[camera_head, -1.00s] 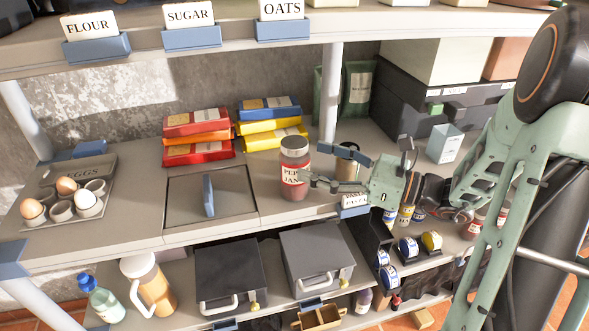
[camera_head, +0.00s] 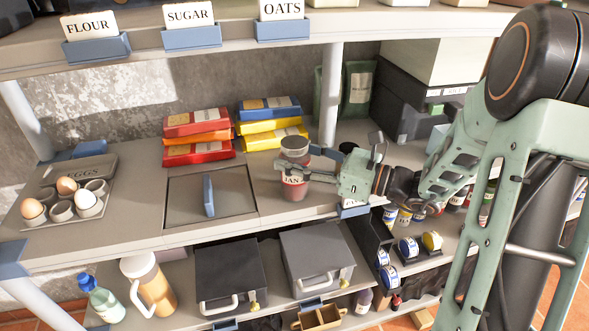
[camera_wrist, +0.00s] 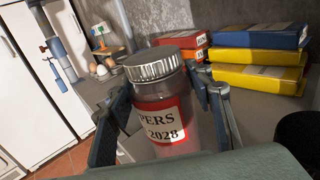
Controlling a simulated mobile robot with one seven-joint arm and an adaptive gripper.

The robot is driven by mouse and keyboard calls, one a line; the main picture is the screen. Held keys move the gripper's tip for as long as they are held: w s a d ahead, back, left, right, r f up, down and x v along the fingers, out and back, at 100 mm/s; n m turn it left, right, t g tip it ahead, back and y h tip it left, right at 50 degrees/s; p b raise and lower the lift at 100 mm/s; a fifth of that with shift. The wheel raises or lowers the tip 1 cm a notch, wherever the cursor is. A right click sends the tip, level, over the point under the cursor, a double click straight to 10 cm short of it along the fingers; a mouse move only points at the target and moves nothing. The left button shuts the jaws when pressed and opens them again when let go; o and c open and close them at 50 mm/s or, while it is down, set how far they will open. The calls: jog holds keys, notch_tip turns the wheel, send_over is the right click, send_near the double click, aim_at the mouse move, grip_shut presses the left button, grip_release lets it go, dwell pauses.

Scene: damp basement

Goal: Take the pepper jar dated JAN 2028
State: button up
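The pepper jar (camera_head: 294,184) stands upright on the shelf board, a glass jar with a silver lid, red contents and a white label. In the wrist view my gripper (camera_wrist: 168,115) has a finger on each side of the jar, with a slim gap on the right; contact on the left is unclear.
Red, orange, yellow and blue packets (camera_head: 270,122) lie stacked behind the jar. A recessed panel with an upright blue piece (camera_head: 208,194) is to its left, then an egg tray (camera_head: 95,205). A shelf post (camera_head: 331,95) stands behind. Small jars (camera_head: 403,216) stand below, right.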

jog(key=c, duration=1)
jog(key=shift+r, duration=0.2)
